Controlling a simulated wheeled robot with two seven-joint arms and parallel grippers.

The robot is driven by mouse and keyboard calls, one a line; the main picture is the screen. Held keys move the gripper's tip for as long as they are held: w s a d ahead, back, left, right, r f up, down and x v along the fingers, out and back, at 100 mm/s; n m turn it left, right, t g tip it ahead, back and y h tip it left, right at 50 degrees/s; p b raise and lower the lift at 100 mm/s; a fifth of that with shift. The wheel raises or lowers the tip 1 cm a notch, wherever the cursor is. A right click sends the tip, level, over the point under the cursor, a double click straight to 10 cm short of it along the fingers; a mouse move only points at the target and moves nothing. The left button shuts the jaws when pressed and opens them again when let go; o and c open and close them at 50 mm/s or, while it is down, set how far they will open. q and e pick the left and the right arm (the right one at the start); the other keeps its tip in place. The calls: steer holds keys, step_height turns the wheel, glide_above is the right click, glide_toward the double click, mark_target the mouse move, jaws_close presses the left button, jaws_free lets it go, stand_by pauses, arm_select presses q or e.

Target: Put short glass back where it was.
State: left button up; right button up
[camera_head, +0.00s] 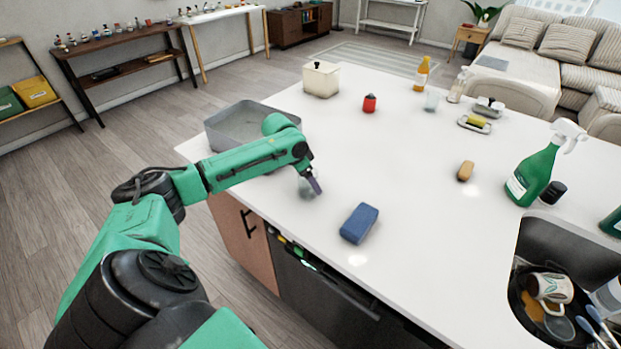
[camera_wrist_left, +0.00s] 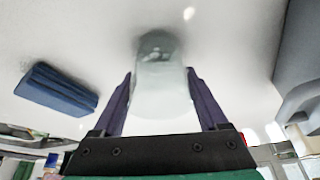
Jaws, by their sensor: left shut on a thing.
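The short glass (camera_head: 304,190) is clear and sits between the purple fingers of my left gripper (camera_head: 314,184), near the left edge of the white island counter. In the left wrist view the glass (camera_wrist_left: 160,88) fills the gap between both fingers of my left gripper (camera_wrist_left: 160,100). Its far end is at or very near the counter, with a dark shadow around it; I cannot tell whether it touches. My left arm partly hides the glass in the head view. My right gripper is not in view.
A blue sponge (camera_head: 359,223) lies right of the glass. A grey tub (camera_head: 217,143) stands behind my forearm. Another clear glass (camera_head: 431,102), a red item (camera_head: 369,103) and a white canister (camera_head: 321,79) stand farther back. A sink (camera_head: 560,250) with dishes is at right. The counter's middle is clear.

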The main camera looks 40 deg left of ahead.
arm_select(q)
steer(key=shift+f, duration=0.15)
steer(key=o, duration=1.4)
steer(key=shift+o, duration=0.2)
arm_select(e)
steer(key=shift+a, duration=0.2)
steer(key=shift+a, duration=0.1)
arm_select(q)
steer(key=shift+s+a+r, duration=0.1)
steer(key=shift+r, duration=0.3)
steer(key=b+v, duration=0.2)
steer(key=v, duration=0.9)
steer(key=shift+r, duration=0.15)
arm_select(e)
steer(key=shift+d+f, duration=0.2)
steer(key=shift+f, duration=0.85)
arm_select(q)
steer(key=shift+s, duration=0.1)
